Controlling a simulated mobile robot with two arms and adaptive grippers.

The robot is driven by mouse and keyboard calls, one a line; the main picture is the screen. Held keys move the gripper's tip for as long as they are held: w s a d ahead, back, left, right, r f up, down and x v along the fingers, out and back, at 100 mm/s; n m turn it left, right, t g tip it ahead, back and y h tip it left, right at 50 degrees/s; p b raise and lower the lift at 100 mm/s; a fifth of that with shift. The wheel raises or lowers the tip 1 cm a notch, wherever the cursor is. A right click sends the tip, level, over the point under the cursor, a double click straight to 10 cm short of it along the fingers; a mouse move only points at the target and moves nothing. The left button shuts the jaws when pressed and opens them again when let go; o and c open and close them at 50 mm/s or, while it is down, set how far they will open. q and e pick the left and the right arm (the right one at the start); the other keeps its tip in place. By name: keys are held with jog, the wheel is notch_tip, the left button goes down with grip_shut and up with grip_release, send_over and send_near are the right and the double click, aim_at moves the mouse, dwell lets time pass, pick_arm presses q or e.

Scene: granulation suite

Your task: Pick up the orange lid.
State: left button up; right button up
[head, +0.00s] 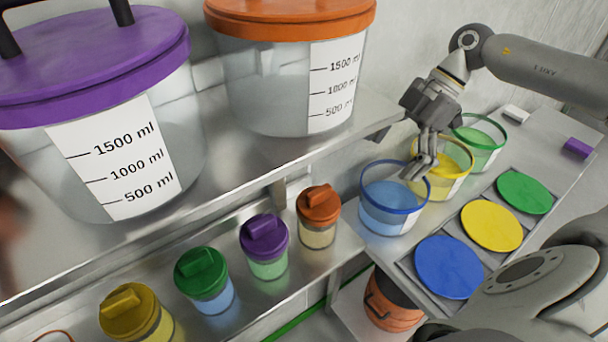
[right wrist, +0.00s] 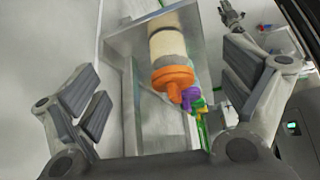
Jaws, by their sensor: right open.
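A large orange lid (head: 290,14) covers a clear container (head: 275,90) on the upper shelf. A small orange lid (head: 319,205) with a raised grip sits on a jar (head: 317,236) at the right end of the lower shelf. In the right wrist view the small orange lid (right wrist: 173,80) is on its cream-coloured jar (right wrist: 167,45), between my fingers in the picture. My right gripper (head: 422,168) is open and empty, above the blue and yellow cups, right of the small lid and apart from it. A small distant gripper (right wrist: 232,16), apparently my left, shows; its jaws are unclear.
A purple-lidded container (head: 100,65) stands at upper left. Purple (head: 264,235), green (head: 201,270) and yellow (head: 128,310) lidded jars line the lower shelf. Blue (head: 393,200), yellow (head: 442,170) and green (head: 478,145) cups stand right, beside coloured discs (head: 490,226).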

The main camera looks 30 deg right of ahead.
aim_at(329, 187)
jog(key=a+p, duration=0.1)
jog(key=a, duration=0.2)
jog(key=a+p, duration=0.1)
jog(key=a, duration=0.3)
jog(key=a+p, duration=0.2)
jog(key=a, duration=0.2)
jog(key=shift+w+a+r, duration=0.15)
jog(key=shift+w+a, duration=0.05)
jog(key=shift+w, duration=0.15)
jog(key=shift+p+x, duration=0.65)
jog(key=shift+x, duration=2)
jog(key=shift+c, duration=0.4)
jog(key=c, duration=0.9)
